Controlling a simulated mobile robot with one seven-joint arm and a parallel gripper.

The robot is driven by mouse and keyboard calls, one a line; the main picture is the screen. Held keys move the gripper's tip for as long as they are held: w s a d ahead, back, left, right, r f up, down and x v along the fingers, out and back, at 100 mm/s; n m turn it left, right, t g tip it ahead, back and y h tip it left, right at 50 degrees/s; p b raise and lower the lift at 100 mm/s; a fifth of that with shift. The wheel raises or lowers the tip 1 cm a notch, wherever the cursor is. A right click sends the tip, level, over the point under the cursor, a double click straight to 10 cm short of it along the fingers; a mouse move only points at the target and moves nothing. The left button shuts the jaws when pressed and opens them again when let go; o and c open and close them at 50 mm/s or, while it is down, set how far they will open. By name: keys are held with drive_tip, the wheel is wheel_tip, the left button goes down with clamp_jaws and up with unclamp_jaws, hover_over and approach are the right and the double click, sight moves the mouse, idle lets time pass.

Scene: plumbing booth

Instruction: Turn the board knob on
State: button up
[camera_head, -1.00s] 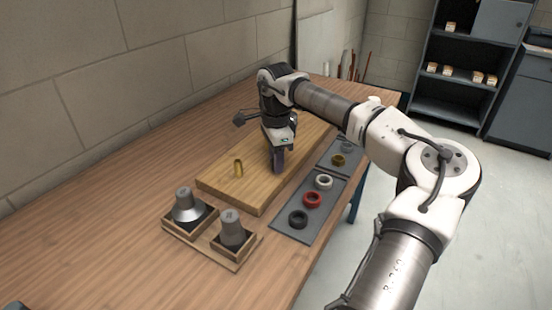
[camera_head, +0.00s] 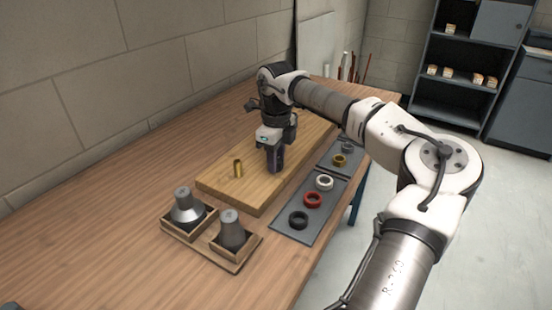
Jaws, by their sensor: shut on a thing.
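The wooden board (camera_head: 222,185) lies on the workbench, with a short brass pipe stub (camera_head: 238,168) standing upright on its near left part. My gripper (camera_head: 274,168) points straight down at the right part of the board, to the right of the brass stub. Its fingers are shut on the board knob, low against the board. The knob itself is hidden by the fingers, so its angle cannot be seen.
A grey mat (camera_head: 289,232) with black, red (camera_head: 312,200) and white rings lies right of the board; a smaller mat behind holds a brass ring (camera_head: 340,160). A wooden holder (camera_head: 232,262) with two grey cones stands in front. The bench's left side is clear.

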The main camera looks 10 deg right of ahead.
drive_tip(key=shift+d+m, duration=0.1)
drive_tip(key=shift+m, duration=0.3)
drive_tip(key=o, duration=1)
wheel_tip(320, 180, up, 14)
drive_tip(key=shift+f+b, duration=0.1)
drive_tip(key=shift+b, duration=0.3)
